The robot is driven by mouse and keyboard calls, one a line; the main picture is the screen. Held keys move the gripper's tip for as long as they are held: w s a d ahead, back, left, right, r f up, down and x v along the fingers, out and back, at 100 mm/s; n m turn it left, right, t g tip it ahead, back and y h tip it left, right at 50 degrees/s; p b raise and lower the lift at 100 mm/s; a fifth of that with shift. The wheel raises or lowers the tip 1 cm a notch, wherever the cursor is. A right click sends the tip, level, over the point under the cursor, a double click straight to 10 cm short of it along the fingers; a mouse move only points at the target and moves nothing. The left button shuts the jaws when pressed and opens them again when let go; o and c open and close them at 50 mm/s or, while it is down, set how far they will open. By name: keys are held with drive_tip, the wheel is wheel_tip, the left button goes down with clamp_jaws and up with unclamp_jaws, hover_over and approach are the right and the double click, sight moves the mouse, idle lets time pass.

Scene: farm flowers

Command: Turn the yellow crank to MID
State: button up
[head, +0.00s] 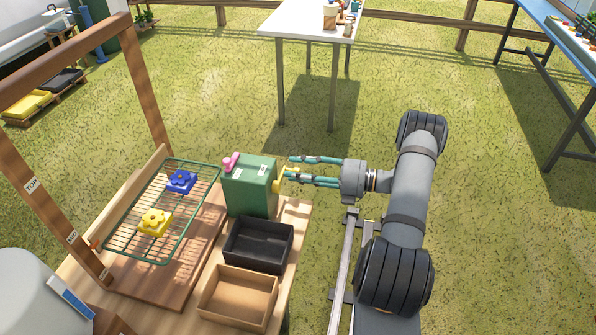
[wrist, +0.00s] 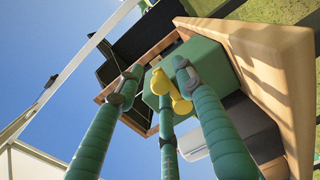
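The yellow crank (head: 278,181) sits on the right side of the green box (head: 249,187). In the wrist view the yellow crank (wrist: 172,93) shows near the fingertips, in front of the green box's face. My gripper (head: 288,167) points left at that side, its teal fingers spread apart. In the wrist view its fingers (wrist: 157,70) stand on either side of the crank, with a third finger below; I see no grip on it, and cannot tell whether any finger touches. Labels TOP (head: 31,185) and others too small to read sit on the wooden post.
A pink knob (head: 231,162) is on the box's left. A wire rack (head: 160,210) holds a blue flower piece (head: 181,181) and a yellow one (head: 154,222). A black tray (head: 258,245) and a brown tray (head: 238,297) stand in front.

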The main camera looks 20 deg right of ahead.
drive_tip(key=shift+d, duration=0.1)
drive_tip(key=v, duration=1.1)
drive_tip(key=shift+s+d, duration=0.3)
drive_tip(key=x, duration=1.2)
drive_tip(key=shift+w+r, duration=0.1)
